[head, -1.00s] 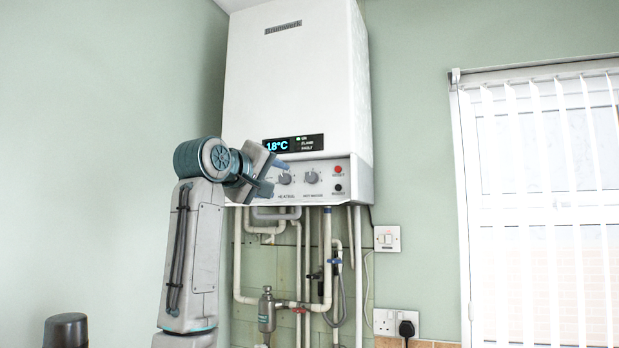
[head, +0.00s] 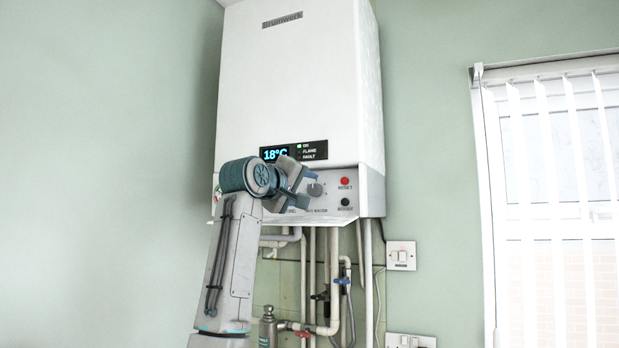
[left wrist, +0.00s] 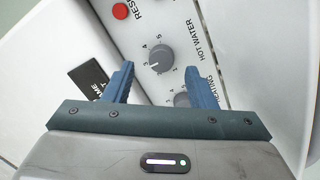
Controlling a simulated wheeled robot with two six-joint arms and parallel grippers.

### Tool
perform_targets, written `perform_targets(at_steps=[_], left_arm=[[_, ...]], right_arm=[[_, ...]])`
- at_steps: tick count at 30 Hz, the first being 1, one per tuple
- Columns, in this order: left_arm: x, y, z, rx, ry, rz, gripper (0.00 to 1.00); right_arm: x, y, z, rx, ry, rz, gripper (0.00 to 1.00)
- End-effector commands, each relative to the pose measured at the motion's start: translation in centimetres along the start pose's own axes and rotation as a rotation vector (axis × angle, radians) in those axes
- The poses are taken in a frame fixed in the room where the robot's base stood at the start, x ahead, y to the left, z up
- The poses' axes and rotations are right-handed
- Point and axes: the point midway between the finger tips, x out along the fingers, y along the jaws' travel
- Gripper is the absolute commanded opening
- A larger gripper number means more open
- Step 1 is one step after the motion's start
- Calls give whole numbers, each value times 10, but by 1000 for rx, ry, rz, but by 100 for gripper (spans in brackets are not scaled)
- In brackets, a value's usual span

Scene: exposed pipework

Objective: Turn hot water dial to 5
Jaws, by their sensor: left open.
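The hot water dial (left wrist: 160,59) is a dark grey round knob on the boiler's light control panel. In the left wrist view it lies between and beyond my left gripper's (left wrist: 159,72) two blue fingers, which are open and hold nothing. Whether they touch it I cannot tell. Numbers ring the dial, with 5 at its top; its setting is too small to read surely. In the head view the dial (head: 315,189) shows just right of my left gripper (head: 303,186), which covers the heating dial. My right gripper is out of view.
The heating dial (left wrist: 182,100) is partly hidden by my left gripper's right-hand finger. A red reset button (head: 344,181) and a black button (head: 345,202) are right of the dials. The display (head: 293,153) reads 18°C. Pipes (head: 334,270) run below the boiler (head: 290,80).

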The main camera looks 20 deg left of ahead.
Motion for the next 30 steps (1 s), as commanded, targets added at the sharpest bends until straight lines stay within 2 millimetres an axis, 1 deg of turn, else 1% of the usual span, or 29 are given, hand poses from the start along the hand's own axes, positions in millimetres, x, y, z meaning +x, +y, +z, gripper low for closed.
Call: perform_targets(at_steps=[1, 3, 6, 9, 13, 18, 20, 21, 23, 24, 25, 30], left_arm=[[8, 3, -1, -1, -3, -3, 51], [17, 3, -1, -2, -3, -3, 51], [25, 1, 0, -1, -2, -2, 51], [30, 0, 0, -1, -1, 0, 51], [32, -1, 0, 0, 0, 0, 51], [32, -1, 1, 0, 0, 0, 51], [32, -1, 1, 0, 0, 0, 39], [32, -1, 1, 0, 0, 0, 32], [32, -1, 1, 0, 0, 0, 20], [31, -1, 1, 0, 0, -1, 12], [32, -1, 1, 0, 0, -1, 7], [31, -1, 1, 4, -1, -1, 7]], right_arm=[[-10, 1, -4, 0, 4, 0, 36], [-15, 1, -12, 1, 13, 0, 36], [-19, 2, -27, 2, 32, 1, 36], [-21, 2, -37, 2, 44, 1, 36], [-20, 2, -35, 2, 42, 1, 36], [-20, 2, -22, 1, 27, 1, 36], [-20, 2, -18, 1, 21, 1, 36], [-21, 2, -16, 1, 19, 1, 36], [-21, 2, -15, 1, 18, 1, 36], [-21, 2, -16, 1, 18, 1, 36], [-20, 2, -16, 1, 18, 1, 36], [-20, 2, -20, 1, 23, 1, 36]])
